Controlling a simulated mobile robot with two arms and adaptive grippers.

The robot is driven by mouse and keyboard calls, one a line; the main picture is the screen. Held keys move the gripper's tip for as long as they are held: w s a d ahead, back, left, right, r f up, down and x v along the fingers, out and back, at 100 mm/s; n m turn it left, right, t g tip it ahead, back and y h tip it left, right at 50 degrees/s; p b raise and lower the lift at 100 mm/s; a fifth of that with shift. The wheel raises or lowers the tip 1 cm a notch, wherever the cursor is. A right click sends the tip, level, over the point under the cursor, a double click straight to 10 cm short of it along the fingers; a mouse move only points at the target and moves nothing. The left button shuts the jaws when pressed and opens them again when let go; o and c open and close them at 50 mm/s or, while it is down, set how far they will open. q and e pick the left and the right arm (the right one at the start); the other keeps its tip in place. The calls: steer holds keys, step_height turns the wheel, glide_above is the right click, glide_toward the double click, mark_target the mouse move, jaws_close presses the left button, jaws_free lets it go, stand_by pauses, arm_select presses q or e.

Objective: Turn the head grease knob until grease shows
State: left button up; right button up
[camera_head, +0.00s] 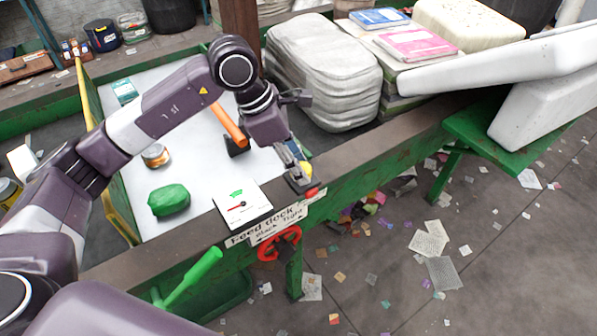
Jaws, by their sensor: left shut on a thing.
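My left gripper (293,160) reaches down from above to the green rail at the near edge of the feed deck. Its fingers are shut on a small knob, which they mostly hide. A yellow rounded part (305,168) shows just beside the fingertips, and a red piece (312,192) sits below on a dark block (298,181). I cannot make out any grease there. A white gauge plate (242,206) with a red pointer and a green mark stands left of the gripper. My right gripper is not in view.
A red handwheel (280,243) hangs under the "Feed deck" sign (266,226). A green lever (194,276) sticks up at the near left. On the white deck (200,215) lie a green bundle (169,200) and a tin (155,155). A wrapped bale (322,70) stands behind.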

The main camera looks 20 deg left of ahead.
arm_select(q)
steer(key=shift+w+m+b, duration=0.1)
steer(key=shift+m+b, duration=0.4)
steer(key=shift+m, duration=0.2)
steer(key=o, duration=1.2)
steer(key=shift+c, duration=0.2)
steer(key=shift+a+r, duration=0.1)
steer(key=v, duration=1.2)
steer(key=shift+w+a, duration=0.15)
steer(key=shift+w, duration=0.05)
